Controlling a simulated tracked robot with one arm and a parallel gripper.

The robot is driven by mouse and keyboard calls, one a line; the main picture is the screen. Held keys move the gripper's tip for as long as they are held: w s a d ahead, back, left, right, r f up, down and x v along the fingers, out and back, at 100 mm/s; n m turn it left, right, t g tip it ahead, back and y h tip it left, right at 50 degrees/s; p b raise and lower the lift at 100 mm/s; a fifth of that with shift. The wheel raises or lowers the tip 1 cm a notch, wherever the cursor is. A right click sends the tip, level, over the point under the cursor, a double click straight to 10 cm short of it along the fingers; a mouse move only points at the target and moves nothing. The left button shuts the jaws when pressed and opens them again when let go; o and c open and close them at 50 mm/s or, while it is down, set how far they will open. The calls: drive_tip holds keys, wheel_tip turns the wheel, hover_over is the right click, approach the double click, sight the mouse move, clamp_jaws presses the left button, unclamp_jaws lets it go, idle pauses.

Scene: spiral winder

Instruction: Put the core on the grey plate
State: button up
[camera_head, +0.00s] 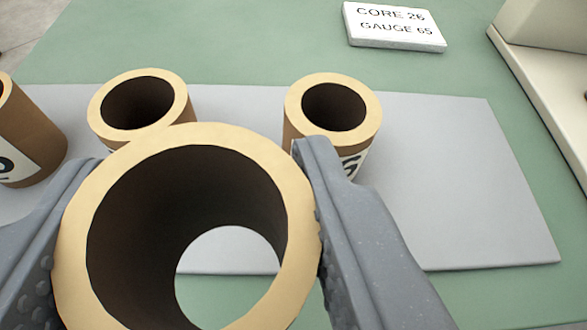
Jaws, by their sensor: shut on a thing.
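My gripper (185,235) is shut on a large brown cardboard core (190,137), with one finger on each side of it. I look down through the core's open bore and see grey plate and green surface below. The held core appears above the near edge of the grey plate (455,190). Its lower end is hidden, so I cannot tell its exact height. Three other cores stand on or by the plate: one at the far left edge (30,140), one left of centre (180,85) and one right of centre (373,107).
A white label block (395,27) reading "CORE 26 GAUGE 65" lies on the green surface (220,40) behind the plate. A cream-coloured machine part (545,80) stands at the upper right. The plate's right part is bare.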

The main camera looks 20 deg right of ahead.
drive_tip(key=s+d+m+g+h+b, duration=0.3)
drive_tip(key=s+d+m+h+b, duration=0.4)
drive_tip(key=s+d, duration=0.4)
drive_tip(key=n+b, duration=0.1)
drive_tip(key=b, duration=0.3)
hover_over(437, 162)
wheel_tip(437, 162, down, 2)
drive_tip(key=shift+f+y, duration=0.15)
drive_tip(key=shift+y, duration=0.15)
wheel_tip(437, 162, down, 4)
drive_tip(key=shift+r+b, duration=0.2)
drive_tip(key=shift+b, duration=0.9)
drive_tip(key=o, duration=1)
drive_tip(key=shift+c, duration=0.2)
drive_tip(key=shift+r, duration=0.1)
